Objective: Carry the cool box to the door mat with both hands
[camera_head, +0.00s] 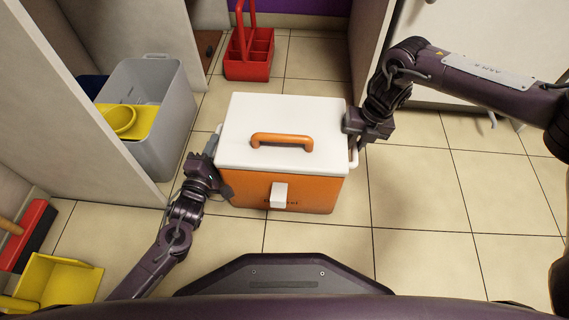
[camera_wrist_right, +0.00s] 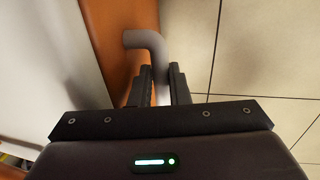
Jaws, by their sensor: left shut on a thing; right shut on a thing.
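The cool box (camera_head: 300,193) stands in the middle of the head view, with an orange body, a white lid (camera_head: 245,118), an orange top handle (camera_head: 282,139) and a white front latch (camera_head: 279,195). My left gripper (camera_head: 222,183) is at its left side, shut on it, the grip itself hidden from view. My right gripper (camera_head: 354,136) is at its right side. In the right wrist view, its fingers (camera_wrist_right: 160,82) are shut on a pale side handle (camera_wrist_right: 147,42) of the box. I cannot make out a door mat.
A yellow dustpan (camera_head: 60,279) and red brush (camera_head: 25,235) lie lower left. Tiled floor is clear at right.

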